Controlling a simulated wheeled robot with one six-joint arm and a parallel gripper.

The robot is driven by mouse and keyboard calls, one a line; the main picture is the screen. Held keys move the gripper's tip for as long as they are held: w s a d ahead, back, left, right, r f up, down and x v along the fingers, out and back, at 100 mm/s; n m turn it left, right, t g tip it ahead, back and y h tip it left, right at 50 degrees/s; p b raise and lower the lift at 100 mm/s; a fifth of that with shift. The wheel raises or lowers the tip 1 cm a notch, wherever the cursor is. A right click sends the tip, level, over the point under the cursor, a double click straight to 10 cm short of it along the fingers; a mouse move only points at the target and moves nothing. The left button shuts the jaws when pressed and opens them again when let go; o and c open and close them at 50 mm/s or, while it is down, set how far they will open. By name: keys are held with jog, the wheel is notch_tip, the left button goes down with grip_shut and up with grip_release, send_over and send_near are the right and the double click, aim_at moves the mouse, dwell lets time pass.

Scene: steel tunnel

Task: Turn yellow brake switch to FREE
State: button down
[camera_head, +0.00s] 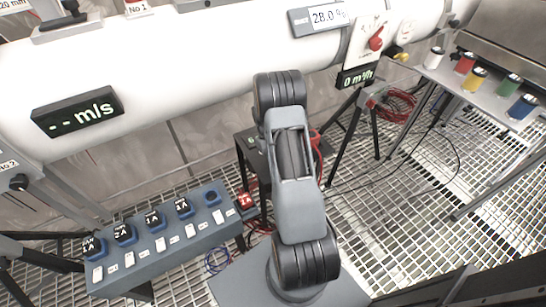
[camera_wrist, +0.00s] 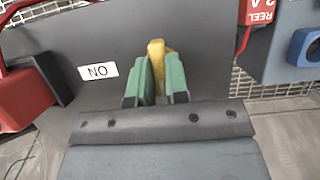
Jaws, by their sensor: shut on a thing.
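The yellow brake switch (camera_wrist: 156,50) shows in the wrist view as an upright yellow lever on a dark grey panel (camera_wrist: 110,30). My gripper (camera_wrist: 158,80) has its two green fingertips shut on the lever, one on each side. The lever's upper end shows between and above the fingertips, and its lower part is hidden. A white label (camera_wrist: 98,71) left of the lever reads "NO" as seen, possibly "ON" upside down. I see no FREE label. In the head view, my arm hides the gripper and the switch.
In the wrist view, a red block (camera_wrist: 27,100) stands left, and a red REEL block (camera_wrist: 258,12) and blue knob (camera_wrist: 305,46) stand right. In the head view, a blue-grey switch box (camera_head: 165,240) is left, a white pipe (camera_head: 190,75) behind, and coloured cups (camera_head: 475,79) far right.

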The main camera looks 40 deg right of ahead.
jog(key=c, duration=1.1)
grip_release()
jog(key=shift+r, duration=0.5)
notch_tip(320, 180, up, 3)
jog(key=shift+s+a+f+p, duration=0.1)
jog(key=shift+s+p, duration=0.05)
jog(key=shift+p, duration=0.25)
jog(key=s+a+r, duration=0.2)
jog(key=s+r, duration=0.1)
jog(key=s, duration=0.1)
jog(key=s+a+r+p, duration=0.1)
jog(key=s+a+r, duration=0.1)
jog(key=s+r, duration=0.1)
jog(key=s+a+r+p, duration=0.1)
jog(key=s+a+r, duration=0.1)
jog(key=s, duration=0.3)
jog(key=shift+s+r, duration=0.15)
jog(key=shift+r, duration=0.45)
